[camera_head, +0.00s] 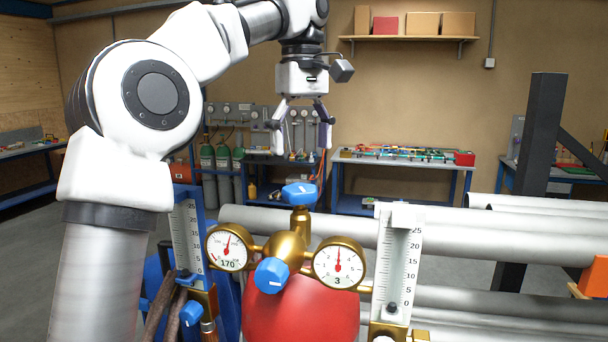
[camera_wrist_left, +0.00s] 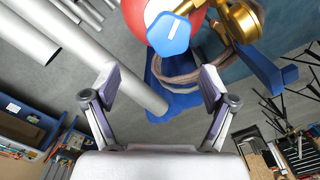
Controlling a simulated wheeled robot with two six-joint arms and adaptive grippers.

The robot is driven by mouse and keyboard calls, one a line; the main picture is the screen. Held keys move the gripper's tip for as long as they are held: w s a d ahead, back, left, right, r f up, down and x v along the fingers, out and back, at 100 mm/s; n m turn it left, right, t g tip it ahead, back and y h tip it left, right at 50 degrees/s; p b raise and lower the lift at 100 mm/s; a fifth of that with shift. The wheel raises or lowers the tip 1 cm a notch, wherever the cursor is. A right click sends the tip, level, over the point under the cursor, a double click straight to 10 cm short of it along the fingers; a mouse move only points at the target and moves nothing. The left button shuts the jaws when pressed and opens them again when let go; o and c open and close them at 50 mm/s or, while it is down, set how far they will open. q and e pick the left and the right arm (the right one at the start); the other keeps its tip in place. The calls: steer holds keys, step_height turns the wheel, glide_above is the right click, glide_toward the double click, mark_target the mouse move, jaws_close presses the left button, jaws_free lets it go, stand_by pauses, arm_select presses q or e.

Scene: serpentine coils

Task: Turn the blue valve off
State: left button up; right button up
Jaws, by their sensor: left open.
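A blue valve knob (camera_head: 299,194) with a white mark sits on top of a brass stem of the gauge assembly (camera_head: 290,250). A second blue knob (camera_head: 271,275) faces forward between the two gauges, and a third blue knob (camera_head: 191,313) is at lower left. My left gripper (camera_head: 301,140) points down above the top knob, open and empty, apart from it. In the left wrist view a blue knob (camera_wrist_left: 168,33) shows beyond the open fingers (camera_wrist_left: 161,85), near the top edge. My right gripper is out of view.
Round gauges (camera_head: 229,249) (camera_head: 338,262) flank the brass body, with a red cylinder (camera_head: 300,312) below. Flowmeter tubes (camera_head: 398,265) (camera_head: 187,236) stand on either side. Large grey pipes (camera_head: 470,232) lie at right, beside a dark post (camera_head: 540,130). Workbenches stand behind.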

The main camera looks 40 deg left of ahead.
mark_target(302, 188)
arm_select(q)
steer(key=shift+f, duration=0.4)
steer(key=s+d+f, duration=0.2)
steer(key=f, duration=0.1)
steer(key=shift+s+d, duration=0.3)
steer(key=shift+s, duration=0.1)
steer(key=f, duration=0.1)
steer(key=w+a+f, duration=0.1)
steer(key=f, duration=0.1)
steer(key=shift+w+a+f, duration=0.1)
steer(key=shift+w+a, duration=0.15)
steer(key=shift+w+a+f, duration=0.1)
steer(key=shift+w+a, duration=0.05)
steer(key=shift+a, duration=0.05)
steer(key=shift+d, duration=0.1)
steer(key=shift+s+d+r, duration=0.25)
steer(key=c, duration=0.5)
steer(key=shift+s+d+r, duration=0.1)
steer(key=shift+s+d, duration=0.1)
steer(key=c, duration=0.6)
steer(key=shift+c, duration=0.3)
